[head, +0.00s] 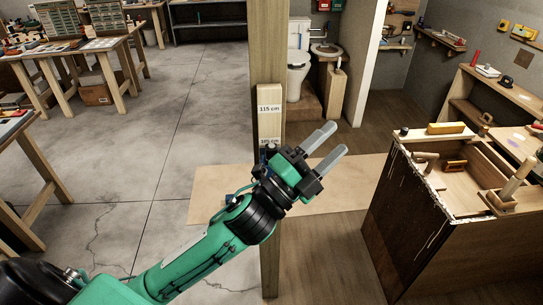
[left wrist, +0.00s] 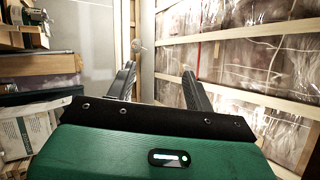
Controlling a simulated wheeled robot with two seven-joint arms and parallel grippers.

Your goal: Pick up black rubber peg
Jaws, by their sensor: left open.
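My left gripper (head: 339,138) is in the middle of the head view, in front of the wooden post, with its two grey fingers apart and nothing between them. The open fingers also show in the left wrist view (left wrist: 158,74). I cannot pick out the black rubber peg for certain. My right gripper is not in view.
A wooden post (head: 268,60) with height labels stands behind my left arm. Workbenches (head: 90,47) stand at upper left. The grey floor (head: 190,100) between is clear.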

